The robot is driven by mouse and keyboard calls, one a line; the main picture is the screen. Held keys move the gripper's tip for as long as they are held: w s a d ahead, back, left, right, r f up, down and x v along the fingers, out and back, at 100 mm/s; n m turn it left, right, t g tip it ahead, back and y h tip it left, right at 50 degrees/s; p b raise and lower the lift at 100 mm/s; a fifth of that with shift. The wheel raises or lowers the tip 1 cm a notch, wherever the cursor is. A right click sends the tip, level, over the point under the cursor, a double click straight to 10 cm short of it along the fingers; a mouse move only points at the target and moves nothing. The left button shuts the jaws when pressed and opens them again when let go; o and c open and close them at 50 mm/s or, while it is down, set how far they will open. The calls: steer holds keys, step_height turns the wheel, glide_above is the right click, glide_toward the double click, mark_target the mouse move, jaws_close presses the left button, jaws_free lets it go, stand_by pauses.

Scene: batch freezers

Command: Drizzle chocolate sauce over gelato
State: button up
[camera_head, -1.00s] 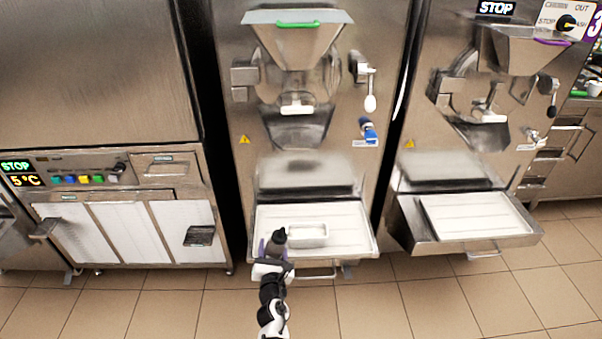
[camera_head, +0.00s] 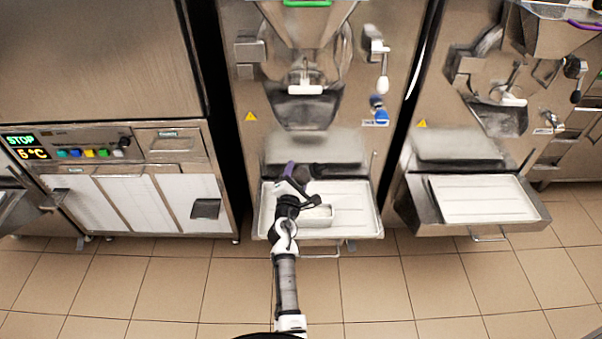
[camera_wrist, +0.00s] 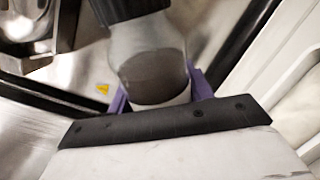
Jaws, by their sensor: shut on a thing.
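My gripper (camera_head: 298,182), with purple fingers, is shut on the sauce bottle (camera_head: 322,171). The bottle lies tilted over to the right above the middle machine's tray. In the wrist view the bottle (camera_wrist: 150,62) is clear with dark brown sauce inside and a black cap (camera_wrist: 125,8) at its far end. The gelato pan (camera_head: 319,219), a small pale metal container, stands on the tray (camera_head: 362,222) below and to the right of my gripper. My arm covers its left part. I cannot make out its contents or any sauce stream.
The middle batch freezer (camera_head: 325,145) rises right behind the tray, with a white-handled lever (camera_head: 383,80) at its right. Another freezer's tray (camera_head: 488,200) juts out at the right. A cabinet with a control panel (camera_head: 90,150) stands left. The tiled floor (camera_head: 400,290) in front is clear.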

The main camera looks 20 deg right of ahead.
steer(key=a+m, duration=0.1)
steer(key=w+f+m, duration=0.1)
steer(key=m, duration=0.1)
steer(key=shift+a+f, duration=0.1)
steer(key=shift+a, duration=0.3)
step_height(320, 180, down, 2)
steer(key=m+b, duration=0.2)
steer(key=m, duration=0.1)
steer(key=shift+a, duration=0.15)
step_height(320, 180, down, 2)
steer(key=m+b, duration=0.3)
steer(key=m, duration=0.1)
steer(key=shift+w+a+m+b, duration=0.1)
steer(key=shift+m+b, duration=0.2)
steer(key=shift+b, duration=0.05)
steer(key=r+m, duration=0.2)
steer(key=d+r+m+p, duration=0.1)
steer(key=shift+s+r, duration=0.15)
steer(key=shift+s, duration=0.15)
steer(key=shift+s+d+r+m, duration=0.15)
steer(key=shift+d+r+m, duration=0.15)
steer(key=shift+r+m, duration=0.25)
steer(key=shift+s+d+r+m, duration=0.1)
steer(key=shift+d+r+m, duration=0.25)
steer(key=shift+m, duration=0.3)
steer(key=shift+a, duration=0.25)
